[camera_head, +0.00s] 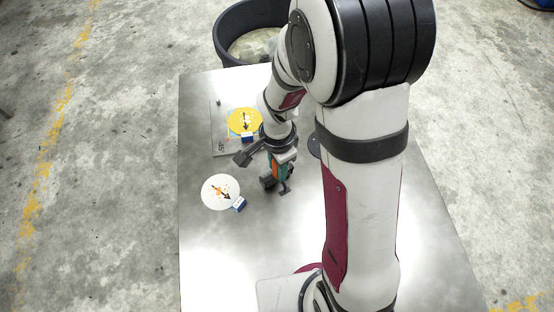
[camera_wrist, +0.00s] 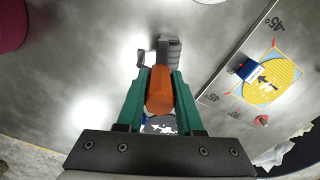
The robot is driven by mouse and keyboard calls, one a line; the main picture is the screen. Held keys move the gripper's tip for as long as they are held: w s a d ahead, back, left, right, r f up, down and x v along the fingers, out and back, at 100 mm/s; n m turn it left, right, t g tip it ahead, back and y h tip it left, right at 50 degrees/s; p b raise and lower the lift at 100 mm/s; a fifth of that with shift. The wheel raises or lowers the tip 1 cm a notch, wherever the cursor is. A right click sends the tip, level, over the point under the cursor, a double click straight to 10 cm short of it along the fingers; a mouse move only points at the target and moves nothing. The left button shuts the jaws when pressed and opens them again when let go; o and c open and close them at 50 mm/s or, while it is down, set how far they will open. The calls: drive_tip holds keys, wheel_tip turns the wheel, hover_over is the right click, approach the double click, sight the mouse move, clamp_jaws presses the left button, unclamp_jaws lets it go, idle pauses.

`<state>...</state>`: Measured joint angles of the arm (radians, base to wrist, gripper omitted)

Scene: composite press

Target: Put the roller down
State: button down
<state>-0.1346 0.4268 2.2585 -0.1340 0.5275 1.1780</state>
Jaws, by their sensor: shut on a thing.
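The roller has an orange handle (camera_wrist: 160,92) and a dark grey head, seen at the middle of the wrist view. My gripper (camera_wrist: 160,74) has green fingers and is shut on the orange handle. In the head view my gripper (camera_head: 281,172) is over the middle of the metal table (camera_head: 240,265), with the dark roller (camera_head: 267,183) at its tip. I cannot tell whether the roller touches the table.
A white disc (camera_head: 215,200) with an arrow and blue block lies left of my gripper. A yellow disc (camera_head: 240,116) with a blue block lies on an angle-marked plate (camera_head: 220,148) behind. A black bin (camera_head: 228,22) stands beyond the table. The front left table is clear.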

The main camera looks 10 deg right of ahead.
drive_tip(key=c, duration=0.6)
unclamp_jaws()
drive_tip(key=shift+f, duration=0.15)
drive_tip(key=shift+o, duration=0.2)
wheel_tip(320, 180, up, 12)
drive_tip(key=shift+s+r, duration=0.1)
drive_tip(key=shift+r, duration=0.1)
drive_tip(key=s+r+n+y, duration=0.1)
drive_tip(key=s+r+n, duration=0.3)
drive_tip(key=s, duration=1.3)
drive_tip(key=n, duration=0.4)
drive_tip(key=shift+d+y, duration=0.3)
drive_tip(key=shift+y, duration=0.1)
